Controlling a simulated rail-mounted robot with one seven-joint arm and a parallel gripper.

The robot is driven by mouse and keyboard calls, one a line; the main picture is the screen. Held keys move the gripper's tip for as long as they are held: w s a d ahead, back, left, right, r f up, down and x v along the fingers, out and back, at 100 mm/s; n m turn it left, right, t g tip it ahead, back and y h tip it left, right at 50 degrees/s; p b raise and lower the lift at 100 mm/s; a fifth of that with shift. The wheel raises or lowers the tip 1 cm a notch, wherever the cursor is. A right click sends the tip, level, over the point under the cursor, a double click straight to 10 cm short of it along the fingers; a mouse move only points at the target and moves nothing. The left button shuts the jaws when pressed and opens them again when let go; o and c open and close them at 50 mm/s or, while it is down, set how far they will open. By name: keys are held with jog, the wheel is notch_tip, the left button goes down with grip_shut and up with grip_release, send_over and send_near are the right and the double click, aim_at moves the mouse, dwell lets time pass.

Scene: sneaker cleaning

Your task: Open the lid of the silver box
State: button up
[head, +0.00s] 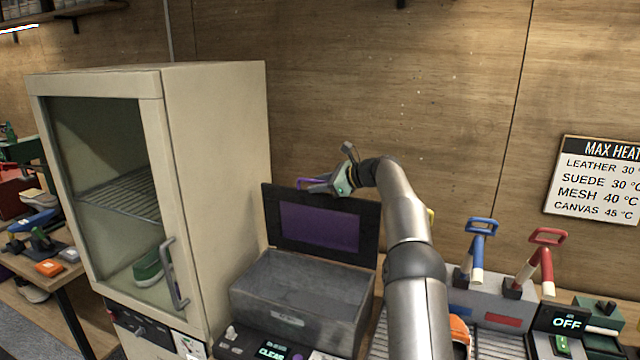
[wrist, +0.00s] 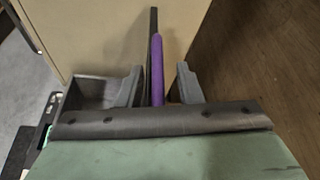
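The silver box (head: 292,322) stands to the right of the cream cabinet in the head view. Its dark lid (head: 272,219) with a purple inner panel (head: 320,228) stands up, roughly upright, at the back, and the box is open at the top. My gripper (head: 325,184) is at the lid's top edge, by a purple handle (head: 308,181). In the wrist view my gripper (wrist: 156,80) has its two fingers apart, with the purple handle (wrist: 157,65) and a dark edge between them. Gaps show on both sides, so it is open.
The cream cabinet (head: 225,150) with a glass door rises close on the left, a green shoe (head: 148,268) inside. Blue (head: 480,240) and red (head: 545,250) handled tools stand at right. A control panel reading CLEAR (head: 271,352) lies before the box. The wooden wall is behind.

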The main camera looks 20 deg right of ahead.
jog(key=shift+r, duration=0.15)
jog(key=b+v, duration=0.3)
jog(key=v, duration=1.4)
jog(key=shift+s, duration=0.25)
jog(key=shift+r, duration=0.15)
